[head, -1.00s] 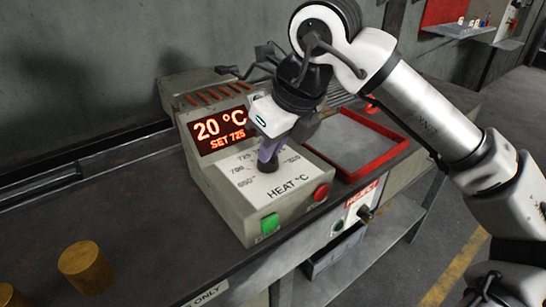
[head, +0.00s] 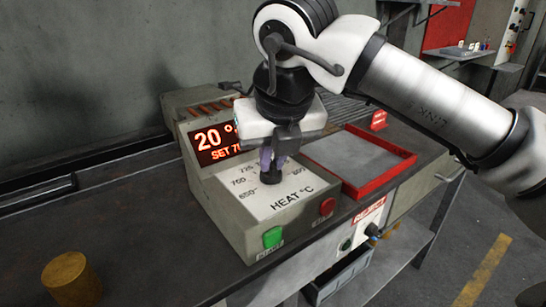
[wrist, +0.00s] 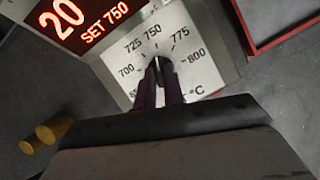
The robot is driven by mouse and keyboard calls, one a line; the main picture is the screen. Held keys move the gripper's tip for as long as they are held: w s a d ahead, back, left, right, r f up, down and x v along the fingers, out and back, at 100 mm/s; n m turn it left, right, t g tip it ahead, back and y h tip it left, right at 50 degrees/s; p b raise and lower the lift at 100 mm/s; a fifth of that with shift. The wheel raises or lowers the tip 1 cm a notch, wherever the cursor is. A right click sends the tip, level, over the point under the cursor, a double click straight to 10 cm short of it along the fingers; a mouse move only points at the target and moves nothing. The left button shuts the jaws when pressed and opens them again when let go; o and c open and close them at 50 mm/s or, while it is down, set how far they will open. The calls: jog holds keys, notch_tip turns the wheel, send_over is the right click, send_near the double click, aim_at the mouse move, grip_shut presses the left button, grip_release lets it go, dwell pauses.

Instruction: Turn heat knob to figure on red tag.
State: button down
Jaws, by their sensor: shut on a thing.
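The heat knob (head: 271,178) is a small dark knob on the white dial plate of the grey control box (head: 230,220). My gripper (head: 272,163) points down at the dial with its fingers closed on the knob. In the wrist view my fingers (wrist: 158,64) hide most of the knob, and they point near the 750 mark. The display (wrist: 88,20) reads SET 750 there; in the head view my gripper partly covers it. A small red tag (head: 378,120) stands behind the tray; its figure is too small to read.
A red-rimmed tray (head: 382,180) lies right of the box. A green button (head: 272,237) and a red button (head: 327,206) sit on the box's front.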

dwell(0.3)
jog(key=c, duration=1.5)
grip_release()
jog(key=p+v, duration=0.8)
jog(key=v, duration=0.6)
jog(key=shift+p, duration=0.4)
jog(key=shift+s+f, duration=0.1)
jog(key=shift+f, duration=0.05)
